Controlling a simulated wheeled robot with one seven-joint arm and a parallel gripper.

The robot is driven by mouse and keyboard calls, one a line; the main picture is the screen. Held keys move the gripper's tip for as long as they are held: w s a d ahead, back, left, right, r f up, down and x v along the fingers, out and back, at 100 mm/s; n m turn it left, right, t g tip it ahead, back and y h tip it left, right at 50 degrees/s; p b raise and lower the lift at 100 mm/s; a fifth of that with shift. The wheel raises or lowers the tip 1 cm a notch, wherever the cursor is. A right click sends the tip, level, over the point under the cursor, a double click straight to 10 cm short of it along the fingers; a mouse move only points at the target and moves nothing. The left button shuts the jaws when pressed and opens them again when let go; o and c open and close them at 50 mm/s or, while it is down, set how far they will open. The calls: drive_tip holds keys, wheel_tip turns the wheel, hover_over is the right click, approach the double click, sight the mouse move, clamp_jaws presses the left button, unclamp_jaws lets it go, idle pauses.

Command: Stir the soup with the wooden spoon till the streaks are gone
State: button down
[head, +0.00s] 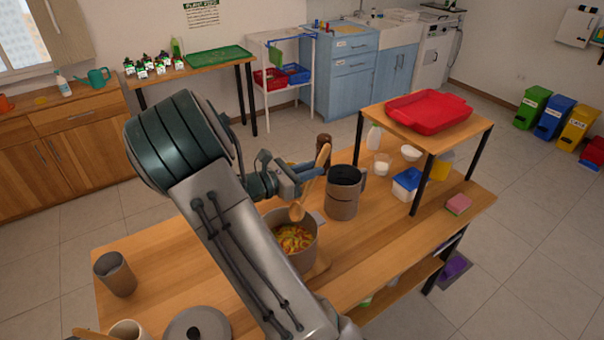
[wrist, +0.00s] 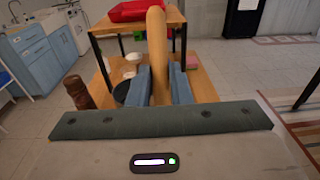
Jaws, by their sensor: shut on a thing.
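The wooden spoon (head: 322,156) is held in my gripper (head: 307,174), which is shut on its handle. It also shows upright between the two blue fingers in the wrist view (wrist: 157,50). The spoon's bowl end hangs down over the pot (head: 307,252), near its upper rim. The pot holds soup (head: 293,239) with orange, yellow and green streaks on its surface. My arm covers the left part of the pot. I cannot tell whether the spoon tip touches the soup; it appears above it.
A dark grey pitcher (head: 344,196) stands close to the right of the pot. A brown pepper mill (head: 324,149) stands behind. A raised shelf with a red tray (head: 428,109) is at the right. A brown cup (head: 115,274) and a grey lid (head: 197,325) are at the left front.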

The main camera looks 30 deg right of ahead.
sight(294, 213)
drive_tip(key=shift+d+f+b, duration=0.5)
drive_tip(key=shift+d+f, duration=0.05)
drive_tip(key=shift+d, duration=0.3)
drive_tip(key=shift+f, duration=0.35)
drive_tip(key=shift+a+f+b, duration=0.95)
drive_tip(key=shift+f+b, duration=0.15)
drive_tip(key=shift+f, duration=0.75)
drive_tip(key=shift+a+f+b, duration=0.9)
drive_tip(key=shift+f+b, duration=0.15)
drive_tip(key=shift+f, duration=0.8)
drive_tip(key=shift+a+f+b, duration=0.95)
drive_tip(key=shift+f+b, duration=0.15)
drive_tip(key=shift+f, duration=0.75)
drive_tip(key=shift+a+f, duration=0.1)
drive_tip(key=shift+f, duration=0.05)
drive_tip(key=shift+a, duration=0.1)
